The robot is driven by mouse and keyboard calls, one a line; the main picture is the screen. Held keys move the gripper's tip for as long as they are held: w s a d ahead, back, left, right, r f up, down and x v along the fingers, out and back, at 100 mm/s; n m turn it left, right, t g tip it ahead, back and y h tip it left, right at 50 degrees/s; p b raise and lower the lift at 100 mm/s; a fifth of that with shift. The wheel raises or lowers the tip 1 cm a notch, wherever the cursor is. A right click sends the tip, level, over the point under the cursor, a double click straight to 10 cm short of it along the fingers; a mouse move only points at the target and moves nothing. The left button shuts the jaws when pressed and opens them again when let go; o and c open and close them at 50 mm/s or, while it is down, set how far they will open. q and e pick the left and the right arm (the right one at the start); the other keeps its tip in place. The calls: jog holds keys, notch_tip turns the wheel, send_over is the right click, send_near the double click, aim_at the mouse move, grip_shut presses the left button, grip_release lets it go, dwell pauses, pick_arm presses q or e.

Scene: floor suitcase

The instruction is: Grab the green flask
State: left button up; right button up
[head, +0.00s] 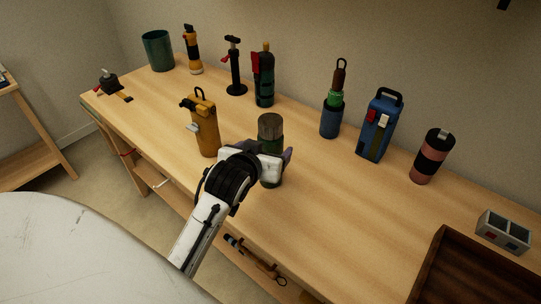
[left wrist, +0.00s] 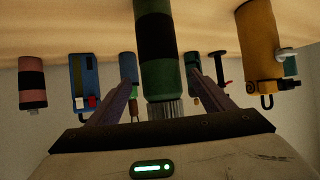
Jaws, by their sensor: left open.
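The green flask (head: 270,126) stands upright on the wooden table, near its front edge. It has a grey cap and a dark band, and my gripper hides part of its body. In the left wrist view the flask (left wrist: 158,58) appears upside down, with green parts, a black band and a ribbed cap. My left gripper (head: 275,162) is open at the flask. Its two fingers lie on either side of the flask in the left wrist view; whether they touch it I cannot tell. My right gripper is not in view.
Behind are a dark bottle with a red part (head: 264,88), a black pump (head: 235,75) and a blue bottle (head: 331,121). To the right are a blue case (head: 375,132), a pink-black tumbler (head: 427,165) and a brown tray (head: 440,262).

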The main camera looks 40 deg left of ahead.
pick_arm(q)
jog(key=x, duration=0.8)
jog(key=shift+f, duration=0.4)
jog(key=shift+w+a, duration=0.1)
jog(key=shift+c, duration=0.5)
jog(key=c, duration=1.4)
jog(key=shift+r, duration=0.1)
